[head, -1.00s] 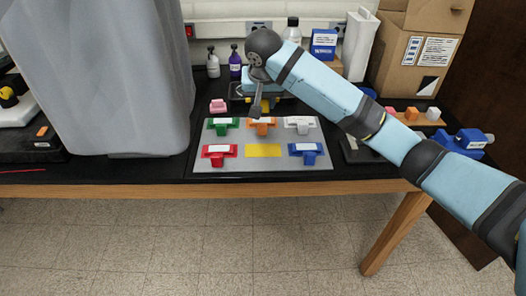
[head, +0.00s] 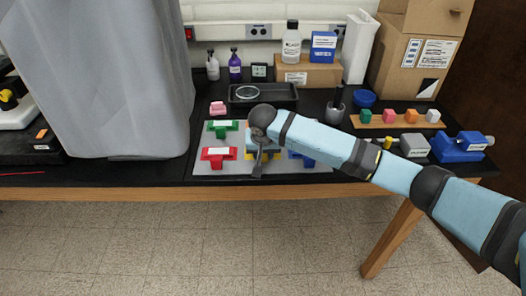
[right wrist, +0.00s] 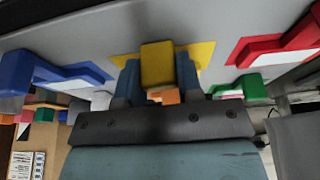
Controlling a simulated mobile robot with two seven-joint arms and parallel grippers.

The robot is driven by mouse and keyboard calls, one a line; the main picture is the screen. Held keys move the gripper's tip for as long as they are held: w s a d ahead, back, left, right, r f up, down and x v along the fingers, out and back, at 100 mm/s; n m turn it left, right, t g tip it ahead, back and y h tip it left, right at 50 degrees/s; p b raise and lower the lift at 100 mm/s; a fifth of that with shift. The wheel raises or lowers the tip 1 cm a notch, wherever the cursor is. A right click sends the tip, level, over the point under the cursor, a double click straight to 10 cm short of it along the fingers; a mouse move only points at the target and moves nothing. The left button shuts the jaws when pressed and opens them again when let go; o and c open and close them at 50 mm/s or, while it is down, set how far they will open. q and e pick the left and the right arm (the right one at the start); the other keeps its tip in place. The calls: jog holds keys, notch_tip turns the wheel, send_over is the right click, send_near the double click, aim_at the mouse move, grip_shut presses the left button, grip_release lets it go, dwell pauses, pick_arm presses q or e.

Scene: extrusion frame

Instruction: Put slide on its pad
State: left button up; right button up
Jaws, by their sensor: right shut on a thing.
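The slide is a yellow block (right wrist: 157,62) between the two blue fingers of my right gripper (right wrist: 158,80), which is shut on it. The slide is at the yellow pad (right wrist: 206,50) on the grey board, with yellow showing on both sides of it. Whether it touches the pad cannot be told. In the head view my right wrist and arm cover most of this spot; only a bit of yellow (head: 279,157) shows beside it. My left gripper is not in view.
On the grey board (head: 203,136), a red T-shaped piece (head: 217,158) sits left and a blue one (head: 307,161) right of the yellow pad; a green one (head: 222,129) is behind. A black tray (head: 263,101) holding a round dish stands behind the board. The front edge is close.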

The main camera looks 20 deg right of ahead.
jog(key=o, duration=0.9)
jog(key=v, duration=1.2)
jog(key=s+a+f+n+y, duration=0.1)
jog(key=a+f, duration=0.1)
jog(key=f, duration=0.2)
jog(key=s+a+f+y, duration=0.1)
jog(key=s+f, duration=0.1)
jog(key=f, duration=0.1)
jog(key=s+a+f+n+t+y, duration=0.1)
jog(key=s+a+f, duration=0.1)
jog(key=f, duration=0.2)
jog(key=shift+s+a+f+n+y, duration=0.2)
jog(key=shift+a+f+n+y, duration=0.1)
jog(key=shift+a+f+y, duration=0.1)
jog(key=s+a+f+n+t+y, duration=0.1)
jog(key=s+f+t+y, duration=0.1)
jog(key=s+f, duration=0.45)
jog(key=s+d+f+n+t, duration=0.1)
jog(key=s+d+f, duration=0.1)
jog(key=s, duration=0.4)
jog(key=s+d+f+t+h, duration=0.1)
jog(key=s+d+f+t, duration=0.1)
jog(key=s+f, duration=0.3)
jog(key=s+d+f+n+t, duration=0.1)
jog(key=s+d+f, duration=0.2)
jog(key=s, duration=0.5)
jog(key=shift+d+f+n, duration=0.25)
jog(key=shift+d+n, duration=0.05)
jog(key=shift+d, duration=0.05)
